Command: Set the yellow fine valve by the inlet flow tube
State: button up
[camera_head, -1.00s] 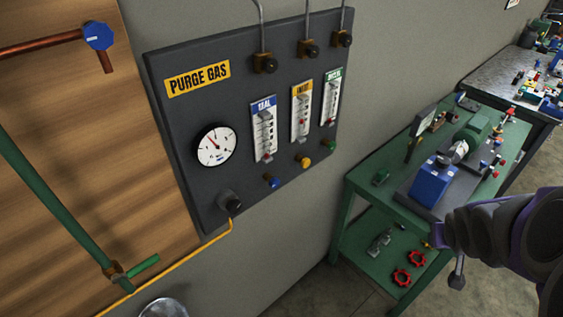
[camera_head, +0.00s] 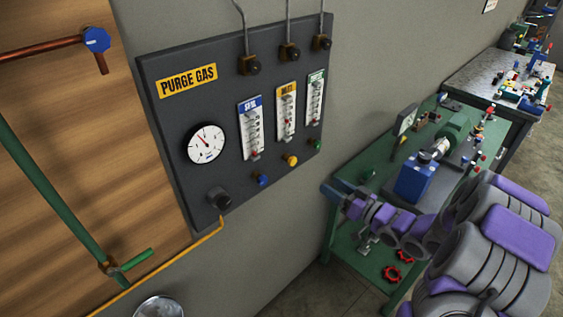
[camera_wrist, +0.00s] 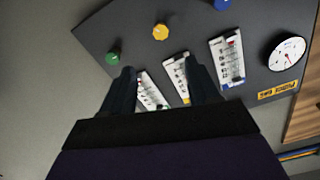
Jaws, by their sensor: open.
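The yellow fine valve (camera_head: 290,160) is a small round knob on the dark purge gas panel (camera_head: 185,120), below the inlet flow tube (camera_head: 287,112). In the wrist view, which is turned over, the yellow valve (camera_wrist: 160,32) lies ahead of the fingertips, and the inlet tube (camera_wrist: 178,75) is partly behind the fingers. My gripper (camera_wrist: 160,66) is open and empty, its two dark fingers pointing toward the panel, with no visible contact with the valve. In the head view my arm reaches in from the right, its end right of and below the panel.
A blue knob (camera_head: 262,180) and a green knob (camera_head: 315,144) flank the yellow valve. A round gauge (camera_head: 205,144) and a dark fitting (camera_head: 219,199) are at the panel's left. A green bench (camera_head: 345,185) with a blue box (camera_head: 417,178) stands at right, partly behind my arm.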

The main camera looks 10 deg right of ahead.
aim_at(294, 162)
jog(key=b+x, duration=0.2)
jog(key=x, duration=1.5)
jog(key=shift+w+a, duration=0.15)
jog(key=shift+c, duration=0.2)
jog(key=c, duration=1)
jog(key=shift+n+b, duration=0.4)
jog(key=n+b, duration=0.2)
jog(key=n, duration=0.1)
jog(key=shift+f+n, duration=0.15)
jog(key=shift+n, duration=0.25)
jog(key=n+b, duration=0.3)
jog(key=n, duration=0.2)
jog(key=shift+a+n, duration=0.1)
jog(key=shift+n, duration=0.2)
